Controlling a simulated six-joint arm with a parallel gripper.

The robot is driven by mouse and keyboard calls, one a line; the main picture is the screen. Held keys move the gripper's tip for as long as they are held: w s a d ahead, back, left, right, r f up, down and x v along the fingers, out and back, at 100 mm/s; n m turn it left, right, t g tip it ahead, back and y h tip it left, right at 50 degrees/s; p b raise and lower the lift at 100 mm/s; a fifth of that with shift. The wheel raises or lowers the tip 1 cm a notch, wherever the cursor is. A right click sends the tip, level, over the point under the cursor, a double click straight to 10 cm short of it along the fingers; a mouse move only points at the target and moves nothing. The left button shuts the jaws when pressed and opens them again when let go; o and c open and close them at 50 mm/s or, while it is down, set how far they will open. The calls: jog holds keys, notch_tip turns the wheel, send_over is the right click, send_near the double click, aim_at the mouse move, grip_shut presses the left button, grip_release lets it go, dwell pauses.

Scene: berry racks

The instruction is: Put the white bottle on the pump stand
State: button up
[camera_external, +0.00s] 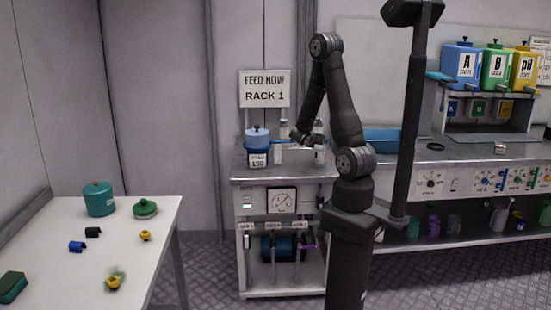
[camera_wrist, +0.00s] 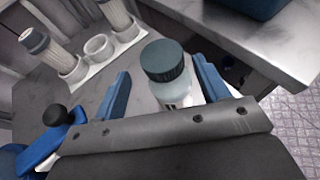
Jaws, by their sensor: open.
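The white bottle (camera_wrist: 178,95) stands upright with a dark grey-green cap, its label partly hidden by my gripper. It also shows in the external view as a small pale shape (camera_external: 319,157) near the rack counter's right end. My gripper (camera_wrist: 161,73) is open, with one blue finger on each side of the bottle; I cannot tell whether either touches it. A blue lidded pot (camera_external: 257,136) sits at the counter's left above a label reading 150. I cannot tell for certain which part is the pump stand.
A pale holder (camera_wrist: 125,43) with two capped white cartridges and an empty ring stands beyond the bottle. A blue bin (camera_external: 390,139) is to the right. The counter edge (camera_wrist: 290,82) lies close right of the bottle. The left table (camera_external: 60,255) holds small items.

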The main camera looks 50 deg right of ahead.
jog(key=shift+s+d+r+x, duration=0.1)
jog(key=shift+x, duration=0.7)
jog(key=shift+s+d+r+x, duration=0.1)
jog(key=shift+r+x, duration=0.05)
jog(key=shift+x, duration=0.65)
jog(key=shift+s+r+x, duration=0.1)
jog(key=shift+x, duration=0.75)
grip_shut()
jog(key=shift+r, duration=0.15)
